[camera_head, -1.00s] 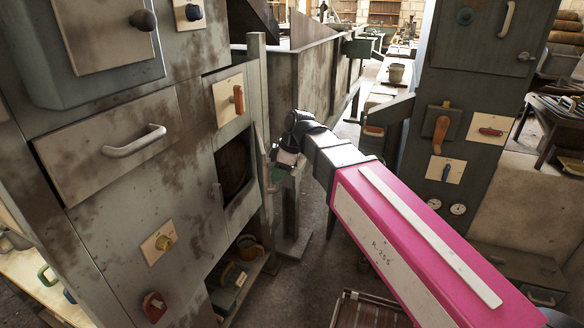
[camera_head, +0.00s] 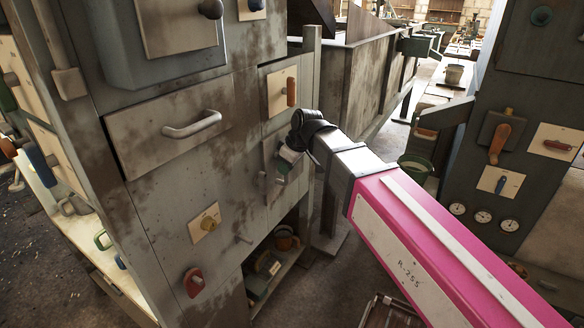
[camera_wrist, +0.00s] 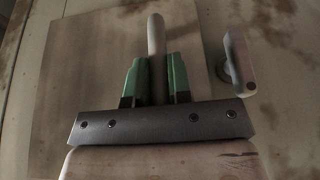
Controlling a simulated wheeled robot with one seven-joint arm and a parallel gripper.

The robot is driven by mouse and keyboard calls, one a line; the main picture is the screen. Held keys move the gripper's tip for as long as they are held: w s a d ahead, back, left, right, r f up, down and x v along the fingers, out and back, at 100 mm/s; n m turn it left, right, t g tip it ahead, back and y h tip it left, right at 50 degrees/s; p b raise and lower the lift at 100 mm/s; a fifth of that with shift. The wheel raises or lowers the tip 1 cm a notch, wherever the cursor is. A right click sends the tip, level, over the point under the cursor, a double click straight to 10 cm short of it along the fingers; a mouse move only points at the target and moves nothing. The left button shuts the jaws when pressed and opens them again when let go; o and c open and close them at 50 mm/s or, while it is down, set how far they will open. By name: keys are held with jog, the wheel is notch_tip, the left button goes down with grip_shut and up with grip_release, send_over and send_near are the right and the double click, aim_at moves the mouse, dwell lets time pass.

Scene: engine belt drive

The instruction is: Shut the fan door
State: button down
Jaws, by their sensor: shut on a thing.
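The fan door (camera_head: 272,195) is a worn panel on the right part of the grey cabinet front. It covers the opening, and no fan shows behind it. I cannot tell whether its edge is fully flush with the frame. My gripper (camera_head: 284,165) is at the door, partly hidden by my wrist. In the wrist view my gripper's green fingers (camera_wrist: 155,82) are shut on a pale upright bar handle (camera_wrist: 156,35) on the door's face (camera_wrist: 85,70). A small pale turning handle (camera_wrist: 240,65) sits just right of the door's edge.
Above the door is a cream plate with an orange handle (camera_head: 291,92). A drawer with a bar handle (camera_head: 192,125) is to the left. An open shelf with a pot (camera_head: 286,240) is below. A dark cabinet with gauges (camera_head: 483,216) stands right. Floor between is clear.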

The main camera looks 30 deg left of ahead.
jog(key=shift+a, duration=0.2)
jog(key=c, duration=1.1)
grip_release()
jog(key=shift+o, duration=0.2)
jog(key=v, duration=1)
jog(key=shift+d+r, duration=0.2)
jog(key=shift+r, duration=0.15)
